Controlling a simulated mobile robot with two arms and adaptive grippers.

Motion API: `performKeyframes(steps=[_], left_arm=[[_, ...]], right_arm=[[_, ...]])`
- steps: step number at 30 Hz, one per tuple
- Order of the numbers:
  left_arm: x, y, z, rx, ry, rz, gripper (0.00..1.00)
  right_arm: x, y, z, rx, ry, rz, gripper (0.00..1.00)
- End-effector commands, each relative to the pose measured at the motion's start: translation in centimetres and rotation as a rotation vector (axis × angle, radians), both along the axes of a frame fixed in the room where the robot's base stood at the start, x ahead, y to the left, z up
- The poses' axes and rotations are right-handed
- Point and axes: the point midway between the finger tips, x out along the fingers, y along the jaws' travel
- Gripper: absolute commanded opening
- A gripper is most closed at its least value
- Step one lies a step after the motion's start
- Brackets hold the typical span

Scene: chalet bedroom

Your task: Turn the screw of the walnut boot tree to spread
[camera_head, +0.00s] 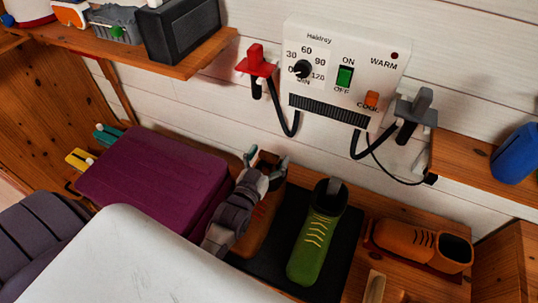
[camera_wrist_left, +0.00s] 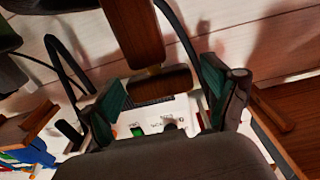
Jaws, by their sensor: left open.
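In the left wrist view gaps show between the handle and the teal pads of the left gripper (camera_wrist_left: 162,90). My right gripper is not in view.
A green boot (camera_head: 313,245) stands on a black mat (camera_head: 345,255), right of the tree. An orange-brown shoe (camera_head: 408,238) lies farther right. A purple box (camera_head: 150,180) is on the left. A white control unit (camera_head: 345,75) with hanging hoses is on the wall behind.

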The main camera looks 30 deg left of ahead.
Motion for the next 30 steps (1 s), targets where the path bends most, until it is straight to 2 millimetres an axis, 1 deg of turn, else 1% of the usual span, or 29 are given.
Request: performKeyframes(steps=[4,5,15,16,23,30], left_arm=[[-0.02,0.01,-0.03,0.000,0.000,0.000,0.88],[-0.03,0.01,-0.02,0.000,0.000,0.000,0.84],[-0.05,0.00,-0.03,0.000,0.000,0.000,0.28],[-0.05,0.00,-0.03,0.000,0.000,0.000,0.26],[-0.05,0.05,-0.03,0.005,0.000,-0.025,0.26],[-0.04,0.15,-0.09,0.011,0.002,-0.139,0.26]], right_arm=[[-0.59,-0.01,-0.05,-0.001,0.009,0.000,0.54],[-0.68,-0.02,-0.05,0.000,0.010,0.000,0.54],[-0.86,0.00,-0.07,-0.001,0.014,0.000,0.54],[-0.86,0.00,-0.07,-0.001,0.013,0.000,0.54],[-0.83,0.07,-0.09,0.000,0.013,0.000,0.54],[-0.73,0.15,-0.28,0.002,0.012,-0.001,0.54]])
